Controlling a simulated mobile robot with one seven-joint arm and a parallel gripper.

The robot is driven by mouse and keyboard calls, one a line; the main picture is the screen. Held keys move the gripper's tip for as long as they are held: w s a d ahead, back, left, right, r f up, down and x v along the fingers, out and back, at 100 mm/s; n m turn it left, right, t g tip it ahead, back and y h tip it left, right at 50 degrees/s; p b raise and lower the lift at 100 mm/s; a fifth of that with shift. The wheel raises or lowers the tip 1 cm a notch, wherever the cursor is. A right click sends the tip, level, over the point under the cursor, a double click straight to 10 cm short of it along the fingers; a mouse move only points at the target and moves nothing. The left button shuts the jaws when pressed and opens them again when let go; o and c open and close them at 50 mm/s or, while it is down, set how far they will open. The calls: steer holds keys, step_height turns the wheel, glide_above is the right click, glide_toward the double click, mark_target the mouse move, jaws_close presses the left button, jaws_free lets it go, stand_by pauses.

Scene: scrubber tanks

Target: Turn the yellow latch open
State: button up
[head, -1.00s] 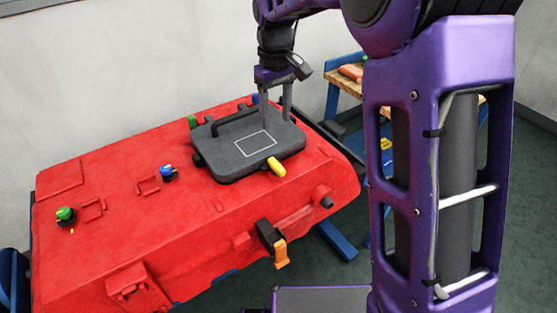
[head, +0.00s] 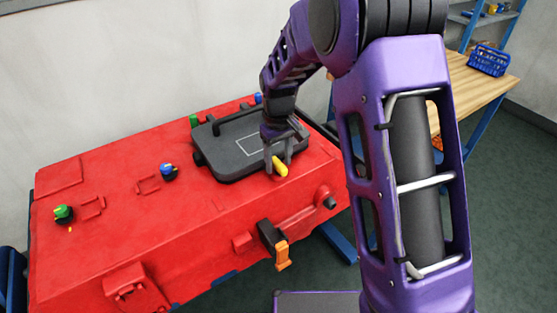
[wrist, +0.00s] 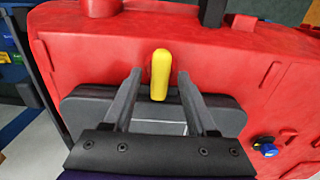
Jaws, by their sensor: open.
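The yellow latch (head: 280,167) sits at the front edge of the dark grey lid (head: 222,160) on top of the red tank (head: 120,230). My gripper (head: 278,169) is over the front right part of the lid, right at the latch. In the wrist view the yellow latch (wrist: 160,75) stands lengthwise between the two open fingers of my gripper (wrist: 158,75), with a gap on each side. The fingers do not appear to touch it. In the head view my gripper hides part of the latch and the lid's right side.
An orange-tipped black latch (head: 272,245) hangs on the tank's front side. Green (head: 63,213) and blue (head: 168,171) capped fittings stand on the tank top. A wooden table (head: 470,85) with a blue basket (head: 488,60) stands at the back right.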

steer(key=shift+c, duration=0.3)
jaws_close()
steer(key=shift+r, duration=0.1)
steer(key=m+p, duration=0.1)
steer(key=m, duration=0.3)
steer(key=shift+m, duration=0.3)
steer(key=m+p, duration=0.1)
steer(key=m, duration=0.3)
steer(key=shift+m, duration=0.3)
steer(key=m+p, duration=0.1)
steer(key=m, duration=0.3)
steer(key=shift+m, duration=0.3)
steer(key=shift+m+p, duration=1)
steer(key=shift+m, duration=1.1)
